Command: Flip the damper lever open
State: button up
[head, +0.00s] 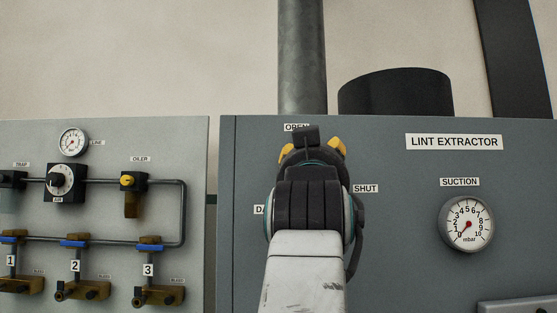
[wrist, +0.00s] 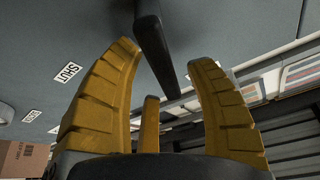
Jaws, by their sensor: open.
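The damper lever (wrist: 155,42) is a dark bar in the wrist view. It comes down from the top edge between the tips of my yellow fingers, with space visible on both sides. My gripper (wrist: 163,55) is open, and nothing is clamped in it. In the head view my gripper (head: 313,151) is in front of the grey lint extractor panel (head: 400,240), just below the OPEN label (head: 296,127). The SHUT label (head: 365,188) is to its right. My arm hides the lever and most of the damper label there.
A suction gauge (head: 467,224) sits on the panel at right. A dark duct (head: 395,93) and a grey pipe (head: 302,55) rise behind it. At left, a separate panel carries pipework with valves (head: 150,245). A cardboard box (wrist: 24,158) shows at the wrist view's lower left.

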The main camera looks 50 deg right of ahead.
jog(key=v, duration=0.7)
jog(key=shift+a, duration=0.2)
jog(key=shift+o, duration=0.2)
jog(key=shift+f, duration=0.1)
